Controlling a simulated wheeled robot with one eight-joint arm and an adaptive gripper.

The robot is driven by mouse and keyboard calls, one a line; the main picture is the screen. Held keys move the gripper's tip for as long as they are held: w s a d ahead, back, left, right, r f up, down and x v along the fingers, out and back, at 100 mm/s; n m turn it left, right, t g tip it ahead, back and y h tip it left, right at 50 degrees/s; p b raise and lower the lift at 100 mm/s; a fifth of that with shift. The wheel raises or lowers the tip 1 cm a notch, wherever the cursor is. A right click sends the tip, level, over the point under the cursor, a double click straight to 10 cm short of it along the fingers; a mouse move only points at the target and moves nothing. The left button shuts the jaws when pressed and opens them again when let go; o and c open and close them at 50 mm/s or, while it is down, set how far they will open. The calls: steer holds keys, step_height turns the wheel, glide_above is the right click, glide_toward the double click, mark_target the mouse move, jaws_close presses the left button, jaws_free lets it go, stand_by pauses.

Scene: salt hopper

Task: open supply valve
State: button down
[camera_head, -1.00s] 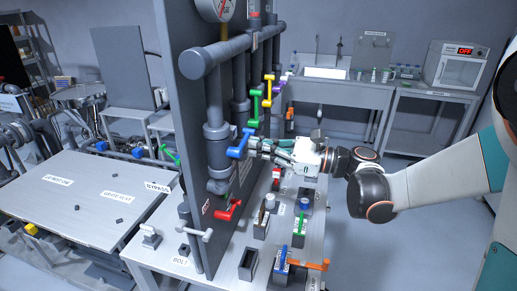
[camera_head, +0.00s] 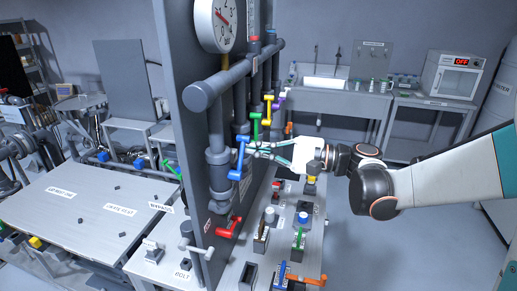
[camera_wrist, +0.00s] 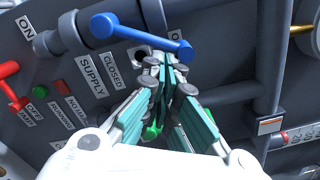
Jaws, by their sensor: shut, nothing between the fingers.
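The supply valve's blue lever (camera_head: 239,160) is on the pipework at the near side of the upright grey panel. In the wrist view the blue lever (camera_wrist: 145,38) slants down to the right from its pivot, beside the SUPPLY (camera_wrist: 91,76) and CLOSED (camera_wrist: 112,70) labels. An ON label (camera_wrist: 25,27) is at the upper left. My gripper (camera_head: 254,150) is just right of the lever in the head view. In the wrist view my gripper (camera_wrist: 170,66) has its fingertips together just below the lever's free end; I cannot tell whether they touch it. Nothing shows between the fingers.
A green lever (camera_head: 254,122) and a yellow lever (camera_head: 267,110) are close behind on the panel. A red lever (camera_head: 230,228) is below. A pressure gauge (camera_head: 216,22) is above. The bench below holds several small blocks and levers. Open floor (camera_head: 380,240) lies to the right.

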steer(key=s+r+n+p, duration=0.1)
steer(key=n, duration=0.1)
steer(key=s+a+r+n+p, duration=0.1)
steer(key=n, duration=0.1)
steer(key=shift+s+r+n, duration=0.3)
steer(key=shift+s+n, duration=0.05)
steer(key=shift+n, duration=0.05)
steer(key=shift+s, duration=0.1)
stand_by(0.6)
